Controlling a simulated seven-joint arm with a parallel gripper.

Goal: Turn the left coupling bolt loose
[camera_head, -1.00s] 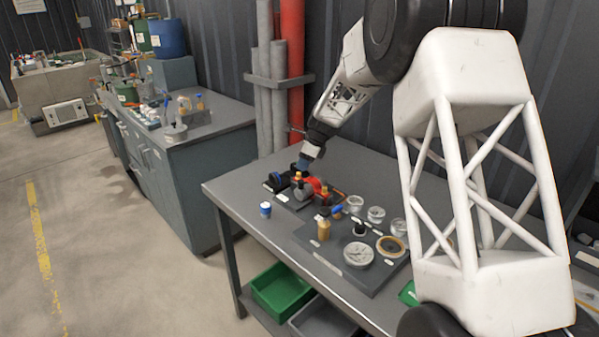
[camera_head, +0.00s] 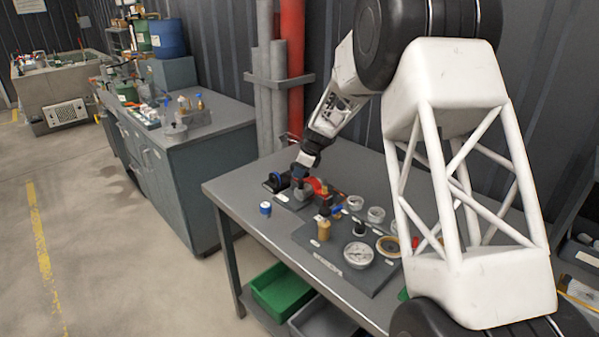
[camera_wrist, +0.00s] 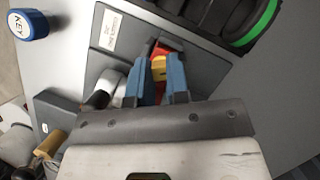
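The pump unit sits on a grey base plate (camera_head: 293,203) at the left end of the table, with a red part (camera_head: 317,186) on it. My gripper (camera_head: 300,176) points down over the unit's left side. In the wrist view its two blue fingers (camera_wrist: 161,68) stand on either side of a small yellow piece (camera_wrist: 158,68), which looks like the left bolt's head. Red shows just behind the yellow piece. Whether the fingers press on it is not clear. Another yellow-topped bolt (camera_head: 324,187) stands to the right. In the head view my gripper hides the left bolt.
A blue-capped key container (camera_head: 265,209) stands near the table's left front and shows in the wrist view (camera_wrist: 30,25). A dark cylinder with a green ring (camera_wrist: 258,22) is close by. A grey tray (camera_head: 352,270) with a gauge, bottle and glass dishes lies to the right.

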